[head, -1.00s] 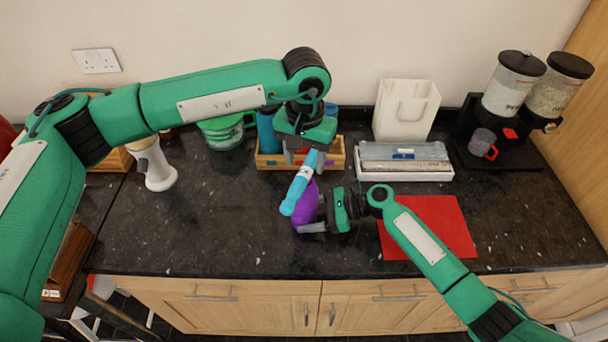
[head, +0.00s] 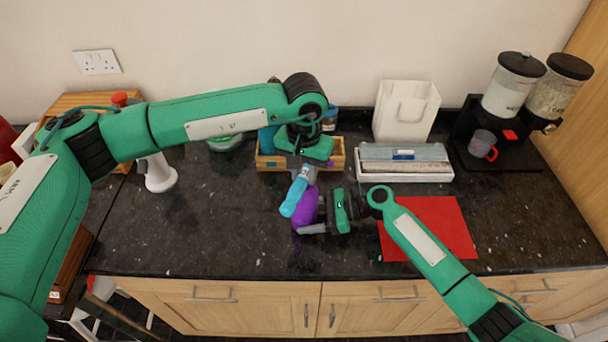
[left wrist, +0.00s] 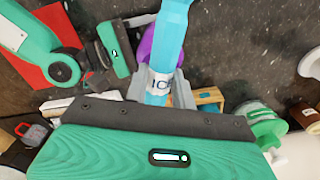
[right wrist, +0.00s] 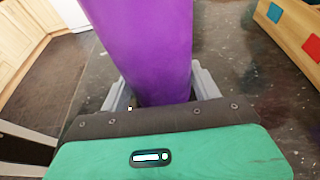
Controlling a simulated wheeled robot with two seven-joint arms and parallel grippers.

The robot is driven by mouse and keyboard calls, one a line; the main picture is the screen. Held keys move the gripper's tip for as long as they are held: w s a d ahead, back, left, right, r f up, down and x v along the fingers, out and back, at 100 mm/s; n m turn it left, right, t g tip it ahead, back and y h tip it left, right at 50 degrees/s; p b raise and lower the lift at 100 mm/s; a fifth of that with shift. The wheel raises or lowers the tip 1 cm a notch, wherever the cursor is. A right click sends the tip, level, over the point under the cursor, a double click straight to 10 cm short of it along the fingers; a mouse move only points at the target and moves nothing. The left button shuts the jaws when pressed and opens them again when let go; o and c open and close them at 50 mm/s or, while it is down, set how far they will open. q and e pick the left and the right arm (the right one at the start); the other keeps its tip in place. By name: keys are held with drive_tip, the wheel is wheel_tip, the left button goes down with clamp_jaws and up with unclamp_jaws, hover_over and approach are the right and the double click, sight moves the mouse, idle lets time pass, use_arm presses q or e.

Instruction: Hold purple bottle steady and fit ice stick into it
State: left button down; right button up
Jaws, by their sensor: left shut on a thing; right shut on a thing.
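The purple bottle (head: 308,207) stands on the dark worktop, partly behind the light-blue ice stick in the head view. My right gripper (head: 318,215) is shut on the bottle from the right; the right wrist view shows the purple body (right wrist: 145,50) between its fingers. My left gripper (head: 302,173) is shut on the ice stick (head: 293,198), which has a white label, readable in part in the left wrist view (left wrist: 158,85). The stick slants down to the left and overlaps the bottle in the picture. The bottle's mouth is hidden, and I cannot tell whether they touch.
Behind is a wooden crate (head: 338,160) with bottles. A white tray (head: 405,175), a white bag (head: 405,110) and a dispenser stand (head: 505,155) are at back right. A red mat (head: 445,225) lies right. The front left worktop is clear.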

use_arm(q)
drive_tip(key=shift+r, duration=0.15)
wheel_tip(320, 180, up, 8)
drive_tip(key=shift+r, duration=0.2)
drive_tip(key=shift+d+r, duration=0.15)
drive_tip(key=shift+r, duration=0.2)
drive_tip(key=s+d+n+g, duration=0.2)
drive_tip(key=d+n+g, duration=0.1)
drive_tip(key=n+g, duration=0.2)
wheel_tip(320, 180, up, 4)
drive_tip(key=r+n+g+h, duration=0.1)
drive_tip(key=n+g+h, duration=0.3)
drive_tip(key=n+h, duration=0.9)
hover_over(305, 174)
drive_tip(key=a, duration=0.1)
drive_tip(key=m+h, duration=0.2)
drive_tip(key=shift+w+a+f+h, duration=0.15)
drive_tip(key=shift+w+a+h, duration=0.3)
drive_tip(key=shift+w, duration=0.1)
